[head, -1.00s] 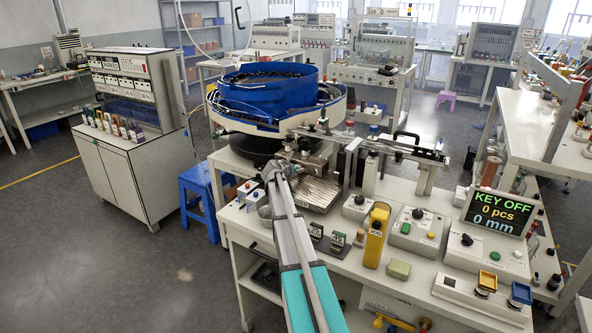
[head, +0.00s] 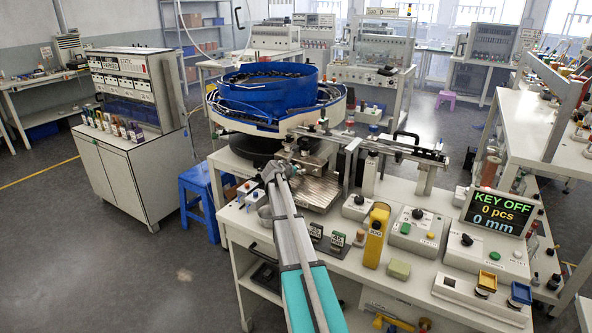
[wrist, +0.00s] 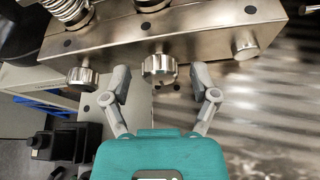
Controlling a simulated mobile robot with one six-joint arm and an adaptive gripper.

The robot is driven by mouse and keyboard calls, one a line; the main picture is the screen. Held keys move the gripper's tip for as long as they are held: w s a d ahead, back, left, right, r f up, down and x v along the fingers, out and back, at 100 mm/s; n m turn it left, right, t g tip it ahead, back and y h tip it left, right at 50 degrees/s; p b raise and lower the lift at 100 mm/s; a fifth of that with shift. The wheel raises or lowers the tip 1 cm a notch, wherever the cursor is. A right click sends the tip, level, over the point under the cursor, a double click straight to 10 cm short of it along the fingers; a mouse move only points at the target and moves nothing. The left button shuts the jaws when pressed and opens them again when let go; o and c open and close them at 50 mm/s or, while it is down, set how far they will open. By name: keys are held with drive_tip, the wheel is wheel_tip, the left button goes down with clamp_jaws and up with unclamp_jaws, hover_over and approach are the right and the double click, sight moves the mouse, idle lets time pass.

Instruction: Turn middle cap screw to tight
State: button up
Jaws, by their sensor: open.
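The middle cap screw (wrist: 159,67) is a knurled metal knob on the front of a steel block (wrist: 190,30) in the wrist view. My gripper (wrist: 160,82) is open, with one grey finger on each side of this knob. Gaps show between the fingers and the knob, and nothing is held. A similar knurled knob (wrist: 82,76) is to the left, and a smoother round one (wrist: 246,46) is to the right. In the head view my gripper (head: 272,170) is at the block beside the blue bowl feeder (head: 268,95); the screws are too small to make out there.
A ribbed metal plate (head: 312,192) lies right of my gripper. A linear rail (head: 400,147) runs right from the bowl. The display (head: 497,209) reads KEY OFF, 0 pcs, 0 mm. A yellow handheld device (head: 376,235) and control boxes stand on the bench's right part.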

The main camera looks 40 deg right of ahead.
drive_tip(key=shift+w+n+g, duration=0.15)
drive_tip(key=shift+n+g, duration=0.45)
drive_tip(key=shift+n, duration=0.2)
drive_tip(key=p+v, duration=0.2)
drive_tip(key=v, duration=0.5)
drive_tip(key=p+v, duration=0.3)
drive_tip(key=v, duration=0.4)
drive_tip(key=shift+f, duration=0.25)
drive_tip(key=s+a+m+g+y+p, duration=0.1)
drive_tip(key=s+a+m+y+p, duration=0.2)
drive_tip(key=s+a+m, duration=0.4)
drive_tip(key=s+a+f+m+g+y+p, duration=0.1)
drive_tip(key=s+a+m+y, duration=0.4)
drive_tip(key=a, duration=1.3)
drive_tip(key=s+a+f+m+g+y+p, duration=0.1)
drive_tip(key=s+a+m+y+p, duration=0.3)
drive_tip(key=s+a+m, duration=0.6)
drive_tip(key=s+a+g+p, duration=0.1)
drive_tip(key=s+a, duration=0.1)
drive_tip(key=s, duration=0.2)
drive_tip(key=shift+a+f+m+g, duration=0.2)
drive_tip(key=shift+a+m+g, duration=0.15)
drive_tip(key=shift+m+g, duration=0.05)
drive_tip(key=shift+s, duration=0.1)
